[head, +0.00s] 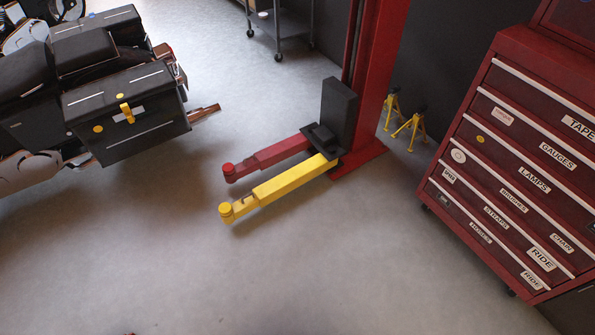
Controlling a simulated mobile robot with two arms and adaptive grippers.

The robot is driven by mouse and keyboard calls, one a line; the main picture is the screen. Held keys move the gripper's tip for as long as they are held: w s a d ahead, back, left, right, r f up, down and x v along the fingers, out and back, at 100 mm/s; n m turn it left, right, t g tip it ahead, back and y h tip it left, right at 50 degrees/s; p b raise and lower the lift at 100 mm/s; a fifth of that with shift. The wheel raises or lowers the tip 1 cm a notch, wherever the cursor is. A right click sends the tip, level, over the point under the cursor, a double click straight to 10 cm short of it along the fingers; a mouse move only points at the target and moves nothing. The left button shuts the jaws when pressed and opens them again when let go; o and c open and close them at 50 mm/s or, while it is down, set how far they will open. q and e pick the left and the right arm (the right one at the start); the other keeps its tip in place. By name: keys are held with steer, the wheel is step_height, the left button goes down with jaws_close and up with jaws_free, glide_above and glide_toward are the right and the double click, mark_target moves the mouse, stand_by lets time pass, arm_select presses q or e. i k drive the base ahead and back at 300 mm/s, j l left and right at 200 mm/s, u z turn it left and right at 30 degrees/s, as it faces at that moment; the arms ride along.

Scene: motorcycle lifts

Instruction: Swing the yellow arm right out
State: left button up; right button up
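The yellow arm (280,188) is a low lift arm with a round yellow pad (226,210) at its free end. It runs from the foot of the red lift post (378,80) toward the lower left, just above the floor. A red arm (270,157) lies beside it on the far side, nearly parallel, with a narrow gap between them. Both arms meet at a black bracket (324,140) on the post. Neither of my grippers shows in the head view.
A red tool chest (510,170) with labelled drawers stands at the right. Yellow stands (410,125) are behind the post. A motorcycle with black cases (125,110) is at the upper left. A grey cart (280,25) is at the back. The floor in front of the yellow arm is clear.

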mark_target(273, 190)
steer(key=i+j+z, duration=0.15)
steer(key=i, duration=1.45)
